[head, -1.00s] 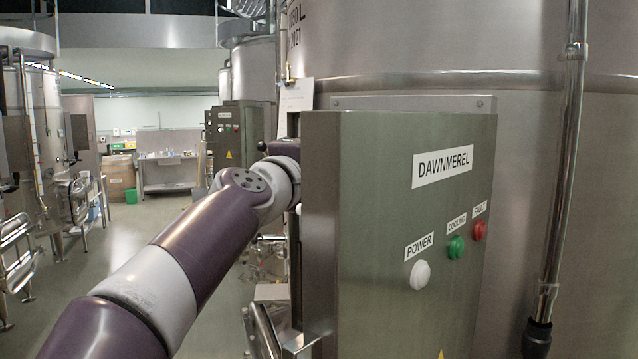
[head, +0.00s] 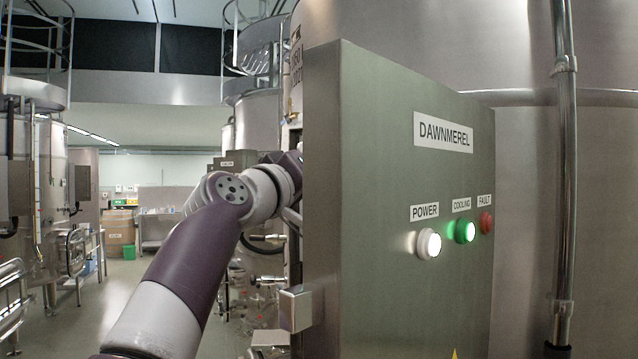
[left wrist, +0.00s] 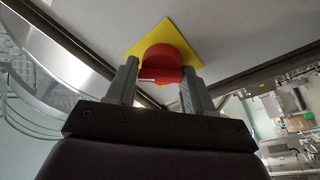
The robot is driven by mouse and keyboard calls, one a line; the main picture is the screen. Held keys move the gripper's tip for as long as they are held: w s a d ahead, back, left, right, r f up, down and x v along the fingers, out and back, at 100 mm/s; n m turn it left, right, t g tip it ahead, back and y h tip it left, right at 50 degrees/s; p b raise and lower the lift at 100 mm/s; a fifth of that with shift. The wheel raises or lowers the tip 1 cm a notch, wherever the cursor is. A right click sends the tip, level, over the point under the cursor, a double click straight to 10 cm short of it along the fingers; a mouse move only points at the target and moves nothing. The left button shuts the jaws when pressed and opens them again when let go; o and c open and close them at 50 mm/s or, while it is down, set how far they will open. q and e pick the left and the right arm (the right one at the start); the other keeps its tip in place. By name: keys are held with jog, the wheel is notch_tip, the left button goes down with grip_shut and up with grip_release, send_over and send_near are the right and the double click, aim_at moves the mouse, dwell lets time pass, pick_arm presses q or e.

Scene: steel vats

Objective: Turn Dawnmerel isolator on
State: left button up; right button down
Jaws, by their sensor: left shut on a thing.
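The Dawnmerel cabinet (head: 400,180) is a grey steel box with a label reading DAWNMEREL (head: 443,132). Its white POWER lamp (head: 429,243) and green COOLING lamp (head: 465,231) are lit. The red FAULT lamp (head: 487,222) looks dark. In the left wrist view, the isolator's red knob (left wrist: 168,60) sits on a yellow plate (left wrist: 166,28) fixed to a grey panel. My left gripper (left wrist: 160,76) is shut on the knob, a finger at each side. In the head view the cabinet hides this gripper and the knob. My right gripper is not in view.
A large steel vat (head: 520,150) stands behind the cabinet, with a vertical pipe (head: 563,190) at the right. Another vat (head: 35,190) stands at the far left. The floor (head: 125,285) between is clear.

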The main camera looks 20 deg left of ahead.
pick_arm(q)
jog(key=shift+w+f+m+h, duration=0.15)
jog(key=shift+m+h, duration=0.25)
jog(key=shift+m, duration=0.6)
jog(key=o, duration=1)
jog(key=shift+c, duration=0.2)
jog(key=b+v, duration=0.7)
jog(key=v, duration=0.5)
jog(key=shift+a+b, duration=0.2)
jog(key=shift+b, duration=0.2)
jog(key=shift+a, duration=0.1)
